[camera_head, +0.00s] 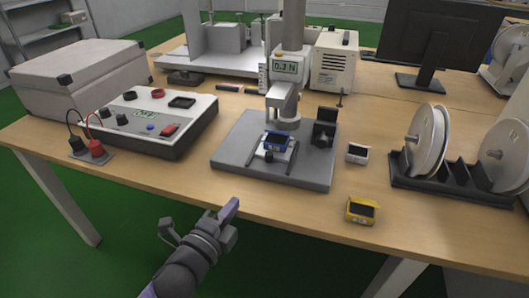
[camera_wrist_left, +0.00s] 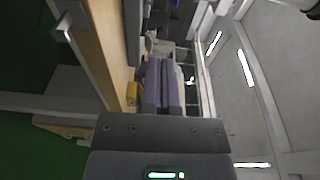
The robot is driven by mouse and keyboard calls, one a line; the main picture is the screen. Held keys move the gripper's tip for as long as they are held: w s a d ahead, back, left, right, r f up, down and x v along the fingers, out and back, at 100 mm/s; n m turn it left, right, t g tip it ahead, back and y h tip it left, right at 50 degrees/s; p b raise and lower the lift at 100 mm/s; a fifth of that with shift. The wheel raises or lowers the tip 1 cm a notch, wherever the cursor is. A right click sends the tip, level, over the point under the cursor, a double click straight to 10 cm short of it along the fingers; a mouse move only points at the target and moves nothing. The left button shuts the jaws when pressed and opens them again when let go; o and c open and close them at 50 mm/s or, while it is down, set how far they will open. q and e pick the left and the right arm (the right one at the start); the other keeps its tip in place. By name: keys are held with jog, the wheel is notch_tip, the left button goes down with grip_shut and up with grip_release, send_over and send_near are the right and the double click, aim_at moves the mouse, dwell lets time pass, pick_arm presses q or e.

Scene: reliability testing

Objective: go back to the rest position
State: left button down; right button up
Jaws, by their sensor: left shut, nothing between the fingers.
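My left gripper (camera_head: 231,207) is low at the front of the table, just off its front edge, with its fingers pointing toward the tabletop. In the left wrist view the two purple-grey fingers of the left gripper (camera_wrist_left: 162,85) lie side by side, shut with nothing between them. My right gripper shows in neither view. The wooden table (camera_head: 130,178) lies beyond the left gripper.
A force test stand (camera_head: 230,162) holds a small blue part (camera_head: 277,141). A control box (camera_head: 150,140) reading OFF stands left. Green floor is open in front.

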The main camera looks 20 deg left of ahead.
pick_arm(q)
jog(key=s+d+f+n+g+y, duration=0.15)
jog(key=s+f+n+g, duration=0.35)
jog(key=s+n+g, duration=0.5)
jog(key=s+f+n+g+y, duration=0.2)
jog(key=s+f+n+g, duration=0.45)
jog(key=s, duration=0.75)
jog(key=s+a+f+n+p, duration=0.15)
jog(key=s+f+p, duration=0.45)
jog(key=f, duration=0.8)
jog(key=s+a+f, duration=0.2)
jog(key=s, duration=0.5)
jog(key=s+a+f+g+p, duration=0.1)
jog(key=s+a+f, duration=0.1)
jog(key=s, duration=0.5)
jog(key=shift+a+f+m+y, duration=0.25)
jog(key=shift+a+m+y, duration=0.1)
jog(key=shift+a, duration=0.15)
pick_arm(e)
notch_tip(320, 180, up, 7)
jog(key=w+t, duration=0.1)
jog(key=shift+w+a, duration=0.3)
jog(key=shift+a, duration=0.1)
pick_arm(q)
jog(key=shift+g, duration=0.25)
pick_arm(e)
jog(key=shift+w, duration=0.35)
